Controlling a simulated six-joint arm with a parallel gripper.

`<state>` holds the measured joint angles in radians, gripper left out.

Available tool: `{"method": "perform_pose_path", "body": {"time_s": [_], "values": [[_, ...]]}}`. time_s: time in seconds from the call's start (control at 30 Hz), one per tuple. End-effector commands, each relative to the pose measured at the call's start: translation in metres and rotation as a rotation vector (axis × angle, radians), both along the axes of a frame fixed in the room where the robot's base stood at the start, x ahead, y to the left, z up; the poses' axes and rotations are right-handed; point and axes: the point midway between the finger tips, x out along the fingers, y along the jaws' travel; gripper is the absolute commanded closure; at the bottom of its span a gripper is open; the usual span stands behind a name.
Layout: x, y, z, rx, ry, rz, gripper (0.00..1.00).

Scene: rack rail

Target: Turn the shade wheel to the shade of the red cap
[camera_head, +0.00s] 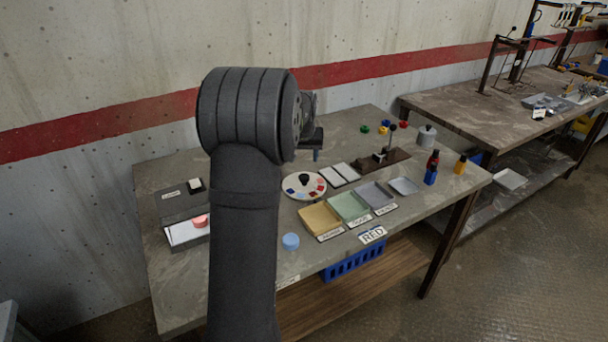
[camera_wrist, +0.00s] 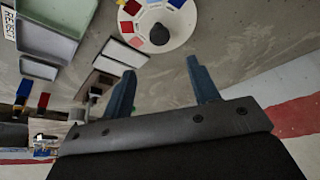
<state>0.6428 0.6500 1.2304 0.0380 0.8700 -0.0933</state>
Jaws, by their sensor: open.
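The shade wheel (camera_head: 293,190) is a white disc with red, pink and blue patches and a black knob, lying on the table. It also shows at the top of the wrist view (camera_wrist: 172,45). A salmon-red round cap (camera_head: 200,222) lies on a white pad in a dark box at the table's left, partly behind my arm. My gripper (camera_head: 316,154) is above the table, beyond and above the wheel in the head view. In the wrist view its blue fingers (camera_wrist: 160,75) are apart and empty, with the wheel beyond their tips.
Yellow (camera_head: 320,219), green (camera_head: 348,207) and grey (camera_head: 376,195) trays stand right of the wheel. A blue round cap (camera_head: 290,241) lies in front. A RED sign (camera_head: 372,235) is at the front edge. A dark stand (camera_head: 385,160) and red and blue bottles (camera_head: 431,176) are farther right.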

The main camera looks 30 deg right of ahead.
Motion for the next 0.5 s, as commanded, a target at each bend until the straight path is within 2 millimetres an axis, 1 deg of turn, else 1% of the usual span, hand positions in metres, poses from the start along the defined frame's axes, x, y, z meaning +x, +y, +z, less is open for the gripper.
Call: {"method": "perform_pose_path", "body": {"time_s": [0.03, 0.2, 0.4, 0.5], "values": [[0.004, -0.002, -0.012, 0.003, 0.004, 0.000, 0.45], [0.016, -0.010, -0.047, 0.003, 0.003, 0.001, 0.45], [0.028, -0.017, -0.081, 0.002, 0.002, 0.001, 0.45], [0.032, -0.020, -0.092, 0.001, 0.001, 0.001, 0.45]]}}
